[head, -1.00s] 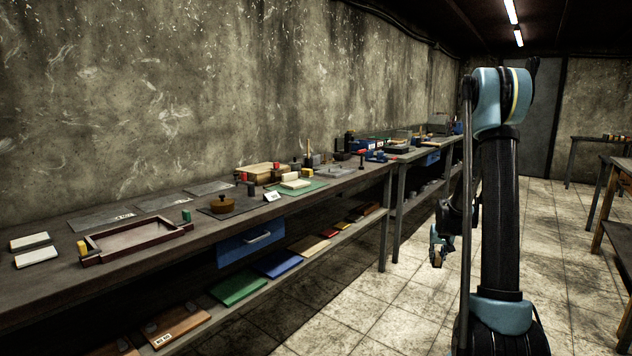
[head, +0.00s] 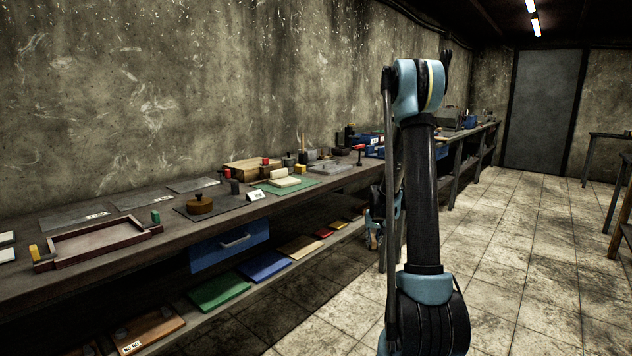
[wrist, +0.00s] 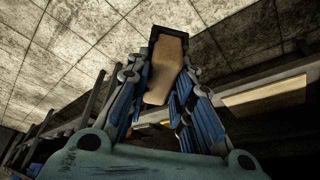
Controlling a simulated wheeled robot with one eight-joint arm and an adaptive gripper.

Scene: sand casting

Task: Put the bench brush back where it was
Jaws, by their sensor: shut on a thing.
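My gripper (wrist: 160,88) is shut on the bench brush (wrist: 164,70), a tan wooden piece with a dark end, in the wrist view. The brush is held between the blue fingers, with the floor behind it. In the head view my gripper (head: 374,232) hangs beside the workbench, partly hidden by my arm, low near the lower shelf's height. The brush cannot be made out clearly there.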

